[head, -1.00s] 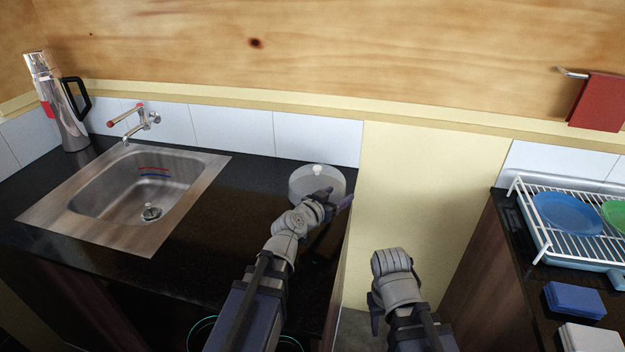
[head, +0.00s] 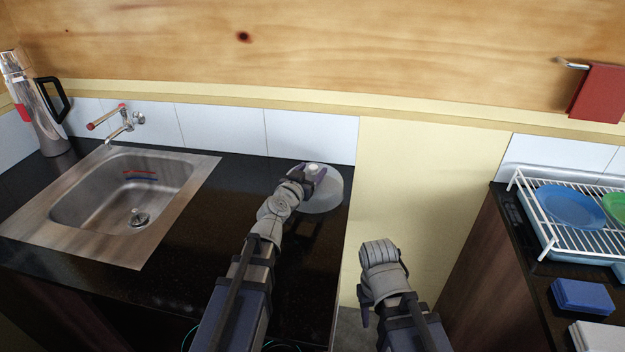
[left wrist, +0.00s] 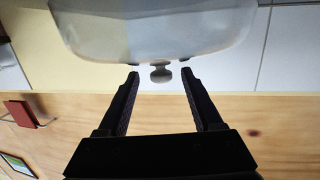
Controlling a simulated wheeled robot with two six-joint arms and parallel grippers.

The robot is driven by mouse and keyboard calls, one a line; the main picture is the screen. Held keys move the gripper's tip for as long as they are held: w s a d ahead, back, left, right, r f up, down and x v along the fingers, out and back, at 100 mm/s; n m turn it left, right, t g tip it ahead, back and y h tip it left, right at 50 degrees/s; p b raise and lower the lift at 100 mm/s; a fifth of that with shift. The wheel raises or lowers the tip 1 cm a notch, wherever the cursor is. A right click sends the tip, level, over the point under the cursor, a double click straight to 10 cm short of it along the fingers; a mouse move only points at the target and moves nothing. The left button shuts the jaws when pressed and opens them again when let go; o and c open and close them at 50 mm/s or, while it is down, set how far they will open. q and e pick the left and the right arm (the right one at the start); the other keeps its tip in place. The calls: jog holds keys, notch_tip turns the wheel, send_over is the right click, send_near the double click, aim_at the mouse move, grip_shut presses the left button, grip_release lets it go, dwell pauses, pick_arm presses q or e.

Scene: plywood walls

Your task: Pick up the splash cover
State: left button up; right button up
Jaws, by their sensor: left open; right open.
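A steel sink (head: 125,195) with a wall tap (head: 117,122) is set in the counter (head: 205,240) at left. A flask (head: 35,110) stands behind it. At right, a dish rack (head: 560,245) holds plates above blue and white blocks.

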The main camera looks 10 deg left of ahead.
aim_at(315, 165)
pick_arm(q)
jog(key=shift+b+x, duration=0.3)
jog(key=shift+x, duration=2.35)
jog(key=shift+s+a+r, duration=0.1)
jog(key=shift+r, duration=0.05)
jog(key=shift+c, duration=0.6)
grip_shut()
